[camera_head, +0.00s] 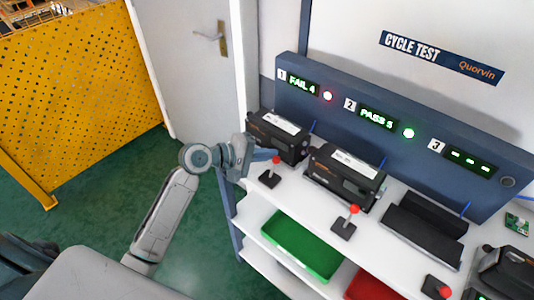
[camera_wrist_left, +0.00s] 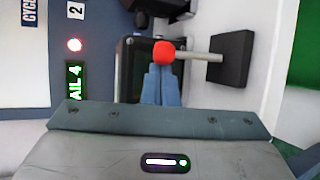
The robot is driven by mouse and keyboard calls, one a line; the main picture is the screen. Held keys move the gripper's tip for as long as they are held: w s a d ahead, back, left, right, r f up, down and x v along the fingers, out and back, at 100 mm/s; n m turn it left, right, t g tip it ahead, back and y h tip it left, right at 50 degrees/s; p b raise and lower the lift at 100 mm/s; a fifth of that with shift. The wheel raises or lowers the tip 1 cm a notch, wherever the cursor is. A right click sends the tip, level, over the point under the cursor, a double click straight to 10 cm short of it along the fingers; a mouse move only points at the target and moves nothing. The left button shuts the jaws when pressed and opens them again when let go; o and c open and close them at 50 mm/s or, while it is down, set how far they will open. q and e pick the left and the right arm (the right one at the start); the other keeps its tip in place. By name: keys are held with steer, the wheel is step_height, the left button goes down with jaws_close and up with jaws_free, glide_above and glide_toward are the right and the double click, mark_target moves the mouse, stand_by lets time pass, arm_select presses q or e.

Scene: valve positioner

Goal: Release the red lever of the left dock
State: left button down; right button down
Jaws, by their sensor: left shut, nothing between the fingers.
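The left dock's red lever (camera_head: 276,160) stands on a small black base in front of a dark positioner (camera_head: 278,136) below the number 1. In the left wrist view its red ball knob (camera_wrist_left: 164,52), pale stem and black base (camera_wrist_left: 232,58) show clearly, with the stem standing straight out of the base. My left gripper (camera_head: 274,155) is shut and empty, its blue fingertips right at the knob. In the left wrist view the fingertips (camera_wrist_left: 161,72) overlap the knob's edge; I cannot tell whether they touch it. My right gripper is not in view.
The middle dock holds another positioner (camera_head: 345,174) with its own red lever (camera_head: 353,210). The right dock (camera_head: 425,226) is empty. Display 1 (camera_head: 303,83) reads FAIL 4 with a red lamp; display 2 (camera_head: 377,117) reads PASS 5 with green. A green tray (camera_head: 302,245) sits on the shelf below.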

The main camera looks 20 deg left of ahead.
arm_select(q)
steer(key=shift+s+b, duration=0.1)
steer(key=shift+b, duration=0.35)
steer(key=shift+s+a+t+h+b, duration=0.15)
steer(key=shift+t+h+b, duration=0.2)
steer(key=shift+b, duration=0.3)
steer(key=shift+s+r+m+t+b, duration=0.1)
steer(key=shift+s+m+t+b, duration=0.05)
steer(key=shift+m+t+b, duration=0.3)
